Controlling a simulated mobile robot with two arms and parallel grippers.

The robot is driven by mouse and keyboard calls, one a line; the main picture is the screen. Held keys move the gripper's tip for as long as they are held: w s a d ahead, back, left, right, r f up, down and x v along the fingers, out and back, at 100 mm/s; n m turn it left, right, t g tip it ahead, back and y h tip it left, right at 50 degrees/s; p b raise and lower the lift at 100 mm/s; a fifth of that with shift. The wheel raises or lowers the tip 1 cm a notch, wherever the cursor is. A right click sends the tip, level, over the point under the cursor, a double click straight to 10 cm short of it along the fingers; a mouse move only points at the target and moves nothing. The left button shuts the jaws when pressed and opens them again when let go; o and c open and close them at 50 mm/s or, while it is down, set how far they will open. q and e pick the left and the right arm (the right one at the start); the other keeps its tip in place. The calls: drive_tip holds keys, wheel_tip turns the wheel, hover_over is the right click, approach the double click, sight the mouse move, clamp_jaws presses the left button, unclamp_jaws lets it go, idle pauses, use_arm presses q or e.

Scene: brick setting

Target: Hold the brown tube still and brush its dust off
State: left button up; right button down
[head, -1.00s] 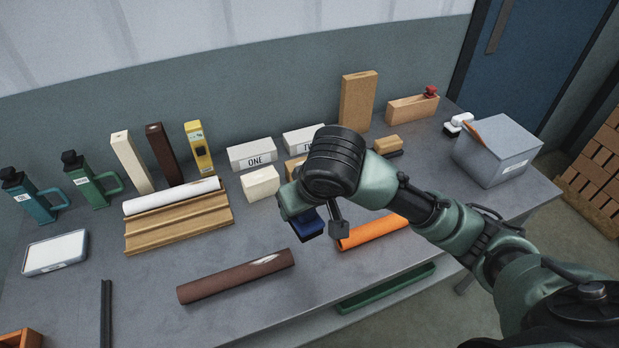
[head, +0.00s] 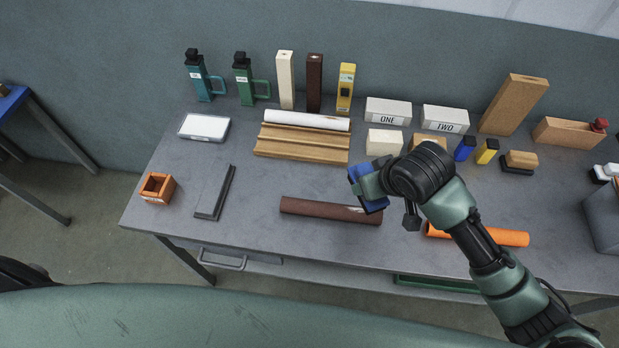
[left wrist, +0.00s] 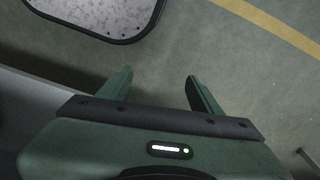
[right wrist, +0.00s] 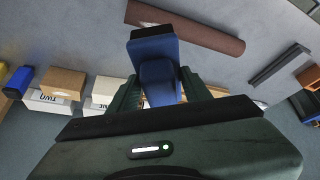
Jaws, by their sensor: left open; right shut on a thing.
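The brown tube (head: 320,208) lies on the grey table (head: 260,240) near its front edge, with a pale dust patch at its right end. It also shows in the right wrist view (right wrist: 205,35), the patch at its left end. My right gripper (right wrist: 158,88) is shut on a blue brush (right wrist: 152,50). In the head view the blue brush (head: 372,201) is by the tube's dusty end; I cannot tell whether they touch. My left gripper (left wrist: 160,85) is open and empty above the floor in the left wrist view, outside the head view.
A wooden cradle (head: 300,152) with a white tube (head: 308,120) stands behind the brown tube. An orange tube (head: 500,236) lies to the right under my right arm. A black strip (head: 222,192) and an orange box (head: 157,188) are to the left. Table around the brown tube's left end is clear.

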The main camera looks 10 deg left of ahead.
use_arm(q)
drive_tip(key=w+d+r+n+g+h, duration=0.1)
drive_tip(key=w+d+r+n, duration=0.1)
drive_tip(key=w+r+n, duration=0.3)
wheel_tip(320, 180, up, 35)
drive_tip(key=n+y, duration=0.1)
drive_tip(key=n, duration=1)
hover_over(305, 204)
drive_tip(key=shift+t, duration=0.3)
wheel_tip(305, 204, down, 11)
drive_tip(key=shift+r, duration=0.1)
clamp_jaws()
